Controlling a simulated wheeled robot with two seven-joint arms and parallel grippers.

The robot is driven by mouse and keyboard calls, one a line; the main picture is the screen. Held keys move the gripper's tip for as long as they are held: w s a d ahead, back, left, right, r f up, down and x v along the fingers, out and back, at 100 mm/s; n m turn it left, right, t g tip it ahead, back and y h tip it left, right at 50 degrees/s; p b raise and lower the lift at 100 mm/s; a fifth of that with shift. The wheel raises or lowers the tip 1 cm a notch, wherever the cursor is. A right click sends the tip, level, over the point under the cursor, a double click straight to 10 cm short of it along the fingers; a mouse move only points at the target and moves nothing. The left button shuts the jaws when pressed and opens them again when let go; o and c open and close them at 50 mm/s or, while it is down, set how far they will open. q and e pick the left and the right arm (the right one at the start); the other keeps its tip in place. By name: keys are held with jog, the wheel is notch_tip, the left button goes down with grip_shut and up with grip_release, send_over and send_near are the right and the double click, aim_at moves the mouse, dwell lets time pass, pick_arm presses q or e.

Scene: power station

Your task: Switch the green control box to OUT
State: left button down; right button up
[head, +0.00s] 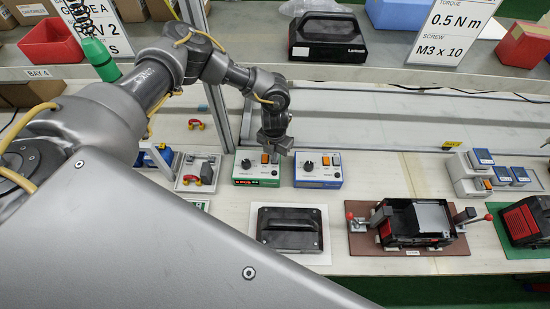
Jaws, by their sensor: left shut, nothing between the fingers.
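The green control box (257,180) stands on the bench, left of a similar blue control box (318,184). It has a dark knob at its left, an orange rocker switch at its right and a lit red display along its front. My left gripper (279,147) points down at the back right of the green box, by the orange switch. It is shut and empty. I cannot tell whether its fingertips touch the switch. The OUT marking and the switch position are too small to read. My right gripper is not in view.
A black case (289,238) lies on a white mat in front of the boxes. A red-clamped fixture (362,243) is to the right. A grey shelf (350,74) and its upright are close behind my left arm. Bench between blue box and battery chargers (466,178) is clear.

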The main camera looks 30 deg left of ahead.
pick_arm(q)
jog(key=shift+f+b, duration=0.55)
jog(key=shift+f, duration=0.2)
jog(key=shift+r, duration=0.15)
jog(key=shift+r+p, duration=2.75)
jog(key=shift+r, duration=0.7)
jog(key=shift+f, duration=0.1)
